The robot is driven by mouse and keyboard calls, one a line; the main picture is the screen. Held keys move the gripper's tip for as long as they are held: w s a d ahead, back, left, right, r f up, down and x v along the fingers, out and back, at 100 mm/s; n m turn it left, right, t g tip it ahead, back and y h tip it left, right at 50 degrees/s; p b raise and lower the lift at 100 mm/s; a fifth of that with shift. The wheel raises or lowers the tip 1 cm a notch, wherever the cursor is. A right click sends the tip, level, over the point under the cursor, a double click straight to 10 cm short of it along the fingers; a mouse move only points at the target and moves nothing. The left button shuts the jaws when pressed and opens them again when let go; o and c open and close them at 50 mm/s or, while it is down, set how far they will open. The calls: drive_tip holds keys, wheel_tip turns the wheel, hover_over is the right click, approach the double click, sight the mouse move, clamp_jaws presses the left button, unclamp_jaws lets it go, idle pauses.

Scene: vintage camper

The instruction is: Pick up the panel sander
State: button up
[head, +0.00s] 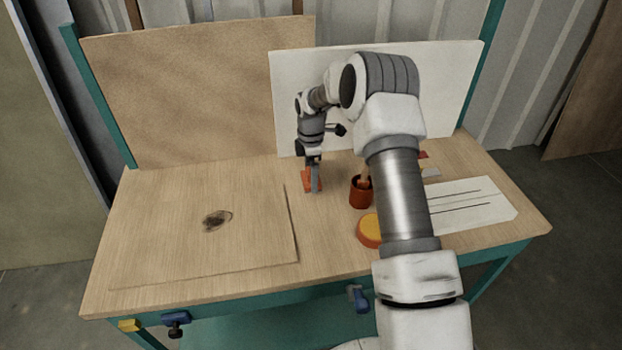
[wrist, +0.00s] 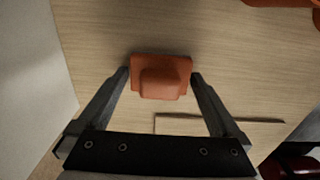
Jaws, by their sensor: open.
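The panel sander is an orange-red block with a raised grip on a flat base. In the head view the sander (head: 306,183) sits on the workbench just right of the thin board, partly hidden by my gripper (head: 314,180). In the wrist view the sander (wrist: 162,83) lies between the two fingertips of my gripper (wrist: 161,76). The fingers are open, one on each side of it, close to its edges. I cannot tell whether they touch it. The gripper points down over the sander.
A thin board (head: 150,240) with a dark burnt mark lies left. A red cup (head: 360,192) with something in it and a yellow-topped round tin (head: 370,229) stand right of the sander. A white sheet (head: 480,203) lies farther right. A white panel (head: 290,110) stands behind.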

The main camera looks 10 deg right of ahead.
drive_tip(key=c, duration=1)
wheel_tip(320, 180, up, 10)
drive_tip(key=shift+r+p, duration=0.1)
drive_tip(key=shift+p, duration=0.2)
drive_tip(key=shift+c, duration=0.2)
drive_tip(key=o, duration=0.8)
drive_tip(key=c, duration=0.6)
drive_tip(key=shift+a, duration=0.1)
